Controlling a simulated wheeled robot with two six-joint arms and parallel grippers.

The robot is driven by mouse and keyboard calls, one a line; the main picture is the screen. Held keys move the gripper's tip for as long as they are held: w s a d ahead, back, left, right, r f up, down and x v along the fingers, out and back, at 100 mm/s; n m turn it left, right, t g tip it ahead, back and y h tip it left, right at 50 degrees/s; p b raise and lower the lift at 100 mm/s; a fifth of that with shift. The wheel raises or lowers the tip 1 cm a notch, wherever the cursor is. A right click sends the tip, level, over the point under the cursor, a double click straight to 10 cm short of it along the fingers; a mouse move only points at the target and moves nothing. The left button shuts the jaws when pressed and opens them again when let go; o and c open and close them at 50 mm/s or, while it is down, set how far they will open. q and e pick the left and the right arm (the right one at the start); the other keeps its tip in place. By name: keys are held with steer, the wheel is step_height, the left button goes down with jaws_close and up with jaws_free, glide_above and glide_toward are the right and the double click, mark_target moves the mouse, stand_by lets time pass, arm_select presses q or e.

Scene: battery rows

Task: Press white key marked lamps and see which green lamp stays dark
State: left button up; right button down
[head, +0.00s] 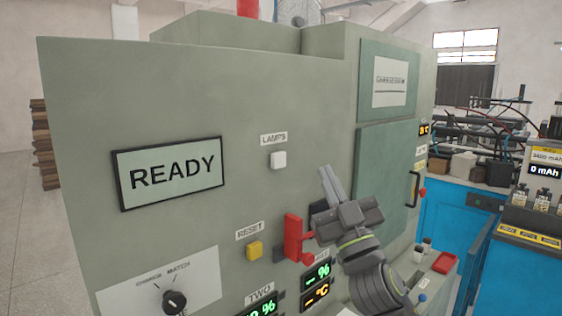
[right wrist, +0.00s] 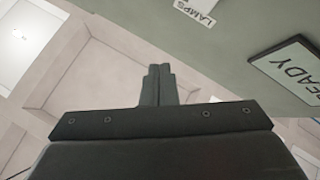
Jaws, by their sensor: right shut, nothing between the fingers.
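The white key (head: 278,160) sits on the grey-green cabinet front under a label reading LAMPS (head: 273,139). My right gripper (head: 326,174) is shut and empty, its fingers pointing up, to the right of the key and apart from it. In the right wrist view its closed fingers (right wrist: 158,72) show in the middle, and the LAMPS label (right wrist: 197,12) is at the top edge. I cannot make out any green lamps; green digits show on small displays (head: 317,275) at the bottom. My left gripper is not in view.
A READY screen (head: 170,173) is left of the key. Below are a yellow RESET key (head: 254,250), a red handle (head: 294,238) close to my right gripper, and a black knob (head: 174,301). A green door (head: 385,180) and a blue bench (head: 449,220) stand right.

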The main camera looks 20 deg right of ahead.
mark_target(283, 154)
steer(key=w+a, duration=0.3)
steer(key=w, duration=0.5)
steer(key=shift+w, duration=0.15)
stand_by(2.0)
steer(key=shift+w+a+b, duration=0.1)
steer(key=shift+w+b, duration=0.25)
steer(key=shift+b, duration=0.05)
steer(key=shift+w+a, duration=0.1)
steer(key=shift+w, duration=0.25)
stand_by(0.5)
steer(key=shift+s, duration=0.15)
stand_by(0.3)
steer(key=shift+s+d, duration=0.3)
steer(key=shift+s, duration=0.3)
